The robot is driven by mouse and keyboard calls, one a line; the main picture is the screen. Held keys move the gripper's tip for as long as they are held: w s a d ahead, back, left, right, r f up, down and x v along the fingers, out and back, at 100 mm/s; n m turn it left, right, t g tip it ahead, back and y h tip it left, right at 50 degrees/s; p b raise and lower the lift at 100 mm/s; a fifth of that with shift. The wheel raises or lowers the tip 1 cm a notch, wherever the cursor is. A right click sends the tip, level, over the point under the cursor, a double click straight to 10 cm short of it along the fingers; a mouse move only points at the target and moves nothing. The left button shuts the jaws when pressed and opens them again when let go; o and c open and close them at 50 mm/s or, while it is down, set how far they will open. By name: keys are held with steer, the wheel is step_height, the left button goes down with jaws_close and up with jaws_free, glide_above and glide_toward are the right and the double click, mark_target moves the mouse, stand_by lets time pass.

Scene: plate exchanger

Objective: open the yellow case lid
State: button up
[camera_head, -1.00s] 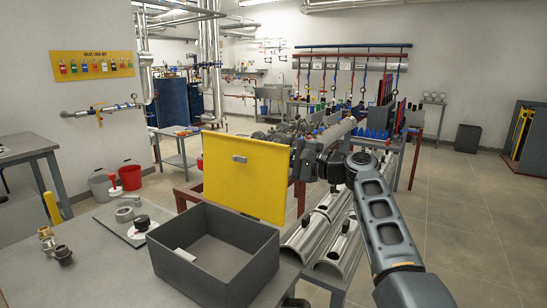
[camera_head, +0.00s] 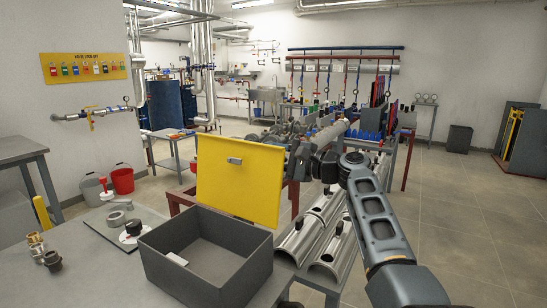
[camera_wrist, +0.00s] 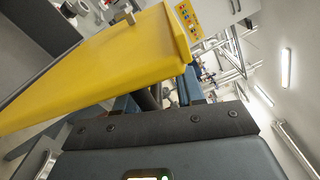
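The case is a grey open-topped box (camera_head: 153,258) on the grey table, with a small white piece inside. Its yellow lid (camera_head: 245,185) stands nearly upright along the back rim and has a small grey latch (camera_head: 234,161) near its top. In the wrist view the lid (camera_wrist: 110,65) runs slanting, close in front of my gripper's dark body. My gripper (camera_head: 299,160) is at the lid's right edge, partly behind it. Its fingertips are hidden or unclear, so I cannot tell whether they touch the lid or how far apart they are.
On the table left of the case are a dark plate (camera_head: 104,226) with grey rings and several brass fittings (camera_head: 40,247). Silver half-pipes (camera_head: 325,240) lie on a lower bench right of the case. Red stands and piping are behind the lid. Open floor is at right.

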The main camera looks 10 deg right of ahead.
steer(key=shift+f, duration=0.15)
steer(key=shift+s+d, duration=0.15)
steer(key=shift+d, duration=0.15)
steer(key=b+v, duration=0.1)
steer(key=v, duration=0.6)
steer(key=shift+s+d, duration=0.1)
steer(key=shift+s, duration=0.05)
